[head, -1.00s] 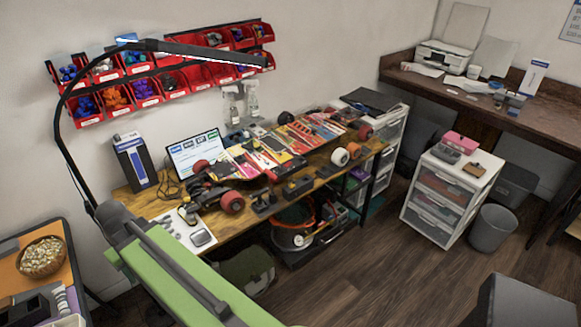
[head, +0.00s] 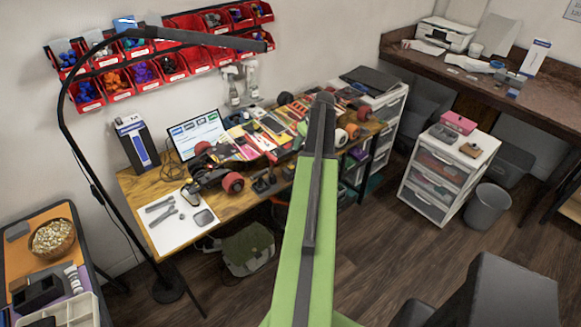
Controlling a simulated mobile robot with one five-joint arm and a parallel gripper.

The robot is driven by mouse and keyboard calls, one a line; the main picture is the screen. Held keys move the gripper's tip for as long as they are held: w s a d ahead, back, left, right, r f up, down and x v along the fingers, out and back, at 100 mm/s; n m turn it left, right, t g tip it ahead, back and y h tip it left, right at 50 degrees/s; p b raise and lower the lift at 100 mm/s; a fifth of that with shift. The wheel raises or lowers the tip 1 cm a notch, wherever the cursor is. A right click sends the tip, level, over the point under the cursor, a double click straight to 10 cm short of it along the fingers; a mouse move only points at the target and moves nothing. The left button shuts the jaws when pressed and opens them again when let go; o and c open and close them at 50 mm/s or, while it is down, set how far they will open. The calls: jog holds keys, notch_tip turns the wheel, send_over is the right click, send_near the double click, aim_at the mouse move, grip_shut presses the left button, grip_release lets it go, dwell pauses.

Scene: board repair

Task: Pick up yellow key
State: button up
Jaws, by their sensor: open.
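I cannot make out a yellow key anywhere in the head view. My green and dark arm rises through the middle of the picture, and its dark far end is in front of the cluttered wooden workbench (head: 155,188). My gripper's fingers cannot be made out, and the arm hides part of the bench behind it. A white mat (head: 178,236) on the bench's near left end holds grey tools (head: 160,212) and a small dark-grey pad (head: 203,218).
A skateboard with orange-red wheels (head: 232,182) lies on the bench beside a laptop (head: 195,134). A black lamp (head: 75,150) arches over its left side. A white drawer unit (head: 425,210) and grey bin (head: 487,207) stand right. Dark floor between is partly open.

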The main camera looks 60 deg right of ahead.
jog(key=b, duration=1.2)
send_near(292, 163)
jog(key=x, duration=0.5)
jog(key=shift+s+d, duration=0.15)
jog(key=b+x, duration=0.4)
jog(key=x, duration=0.1)
jog(key=shift+a+f, duration=0.15)
jog(key=shift+a, duration=0.05)
jog(key=shift+r, duration=0.2)
grip_shut()
